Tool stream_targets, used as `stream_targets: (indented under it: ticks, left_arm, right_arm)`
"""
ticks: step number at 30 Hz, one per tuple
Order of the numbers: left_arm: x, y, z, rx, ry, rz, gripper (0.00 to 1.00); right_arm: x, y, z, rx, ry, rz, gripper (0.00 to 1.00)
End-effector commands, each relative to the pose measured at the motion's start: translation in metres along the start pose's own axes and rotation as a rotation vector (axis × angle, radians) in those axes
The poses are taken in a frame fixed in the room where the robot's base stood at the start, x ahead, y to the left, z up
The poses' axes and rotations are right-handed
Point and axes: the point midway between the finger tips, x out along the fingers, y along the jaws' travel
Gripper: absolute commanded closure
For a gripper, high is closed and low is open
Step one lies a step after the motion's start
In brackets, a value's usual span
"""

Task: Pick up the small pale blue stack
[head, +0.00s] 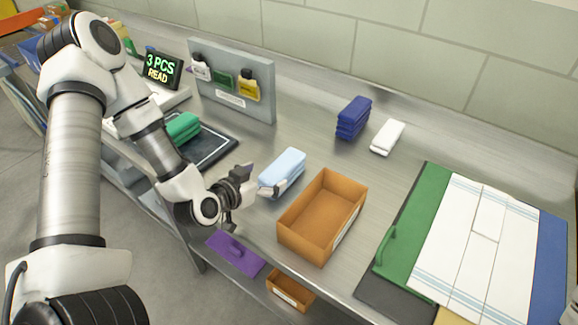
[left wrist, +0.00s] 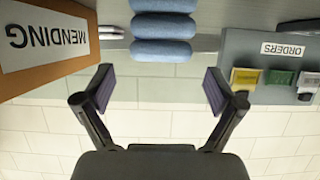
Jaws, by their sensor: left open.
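The small pale blue stack (head: 283,167) lies on the steel table, just left of the orange-brown box. My left gripper (head: 258,181) is open and empty, close to the stack's left side. In the left wrist view, which is upside down, the stack (left wrist: 163,27) shows as several rounded folded layers at the top middle. The spread purple-padded fingers of the left gripper (left wrist: 160,88) are below it in that picture, with a gap between. The stack is not between the pads.
The open box (head: 310,247) stands close to the stack; its MENDING label shows in the wrist view. A dark blue stack (head: 354,117) and a white stack (head: 387,137) lie further back. A green stack (head: 183,127) sits left.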

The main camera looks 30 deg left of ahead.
Motion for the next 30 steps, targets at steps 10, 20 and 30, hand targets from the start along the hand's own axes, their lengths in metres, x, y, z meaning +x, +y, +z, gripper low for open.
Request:
stream_targets:
  ticks: [10,20,30]
  left_arm:
    - [0.052,-0.002,-0.005,0.004,0.0,0.002,0.06]
    - [0.059,-0.002,-0.004,-0.002,0.001,0.001,0.24]
    - [0.059,-0.002,-0.004,-0.001,0.0,0.001,0.78]
  right_arm:
    - [-0.008,0.0,0.0,0.0,0.0,0.0,0.6]
    - [-0.007,0.0,0.0,0.0,0.0,0.0,0.6]
    - [-0.007,0.0,0.0,0.0,0.0,0.0,0.6]
